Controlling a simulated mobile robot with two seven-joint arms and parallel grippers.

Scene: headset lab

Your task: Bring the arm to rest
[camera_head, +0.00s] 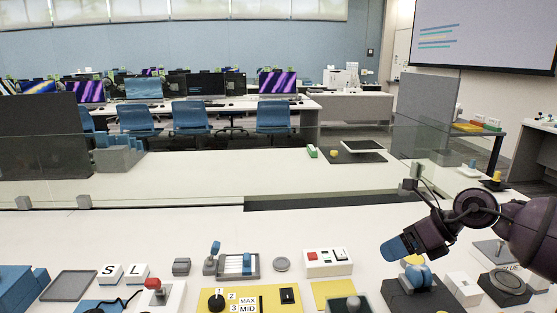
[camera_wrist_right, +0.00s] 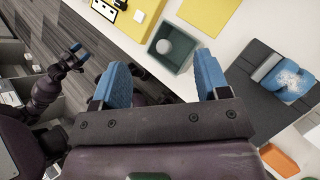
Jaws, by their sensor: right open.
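My right arm reaches in from the right in the head view. Its gripper (camera_head: 393,249) with blue fingers is above the white worktable (camera_head: 380,215), pointing left and a little down. In the right wrist view the two blue fingers of this gripper (camera_wrist_right: 163,80) are spread wide, with nothing between them. Below and beyond the fingers is a grey-green open box (camera_wrist_right: 172,52) with a pale round knob inside. My left gripper (camera_wrist_right: 78,54), dark with blue tips, shows small at the left of the right wrist view, over the floor; its opening is too small to judge.
A yellow panel (camera_head: 252,300) with a knob and switches lies at the front. A dark block with a blue top (camera_head: 415,279) stands close under the right gripper. A clear screen (camera_head: 200,168) runs behind the worktable. The table's middle strip is clear.

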